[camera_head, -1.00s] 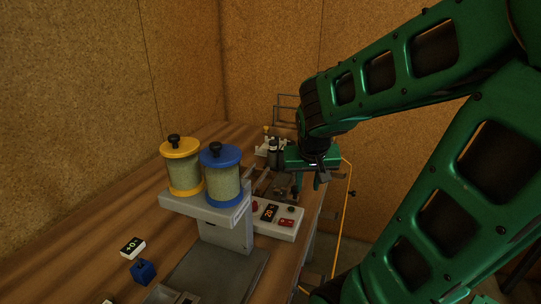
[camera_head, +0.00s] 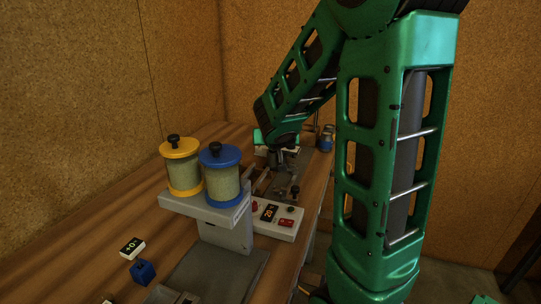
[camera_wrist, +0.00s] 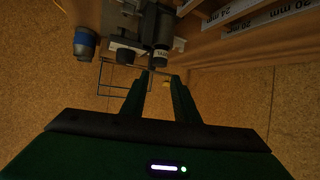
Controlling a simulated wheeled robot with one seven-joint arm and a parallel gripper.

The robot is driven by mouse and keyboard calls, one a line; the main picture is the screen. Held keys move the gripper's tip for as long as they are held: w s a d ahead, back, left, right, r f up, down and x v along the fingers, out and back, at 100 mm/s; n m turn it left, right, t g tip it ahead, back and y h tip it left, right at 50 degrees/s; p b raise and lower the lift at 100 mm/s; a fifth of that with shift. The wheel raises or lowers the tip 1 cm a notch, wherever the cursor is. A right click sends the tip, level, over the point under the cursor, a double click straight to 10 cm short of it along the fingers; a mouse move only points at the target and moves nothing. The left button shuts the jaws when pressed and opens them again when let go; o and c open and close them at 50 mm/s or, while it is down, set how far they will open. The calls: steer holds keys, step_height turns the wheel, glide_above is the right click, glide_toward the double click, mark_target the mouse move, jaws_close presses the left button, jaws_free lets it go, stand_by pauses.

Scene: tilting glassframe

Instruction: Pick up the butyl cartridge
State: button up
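In the wrist view a dark cylinder with a small pale label (camera_wrist: 161,42), likely the butyl cartridge, stands in a pale holder (camera_wrist: 122,43) just beyond my fingertips. The label is too small to read surely. My gripper (camera_wrist: 161,76) is open, its two green fingers apart with nothing between them. In the head view my gripper (camera_head: 282,142) is at the far end of the bench, in front of the holder, and my wrist partly hides that spot. The cartridge cannot be made out clearly there.
A blue-banded grey canister (camera_wrist: 84,42) stands beside the holder; it also shows in the head view (camera_head: 326,139). A yellow-lidded jar (camera_head: 183,170) and a blue-lidded jar (camera_head: 222,175) stand on a raised shelf. A control box (camera_head: 279,219) is near them. A wire rack (camera_wrist: 117,77) shows.

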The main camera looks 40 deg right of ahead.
steer(key=shift+f+x, duration=0.15)
steer(key=shift+x, duration=1.7)
steer(key=shift+f+x, duration=0.15)
steer(key=shift+x, duration=1.75)
steer(key=shift+s+a, duration=0.1)
steer(key=shift+s, duration=0.05)
steer(key=shift+c, duration=0.4)
steer(key=shift+r, duration=0.1)
jaws_close()
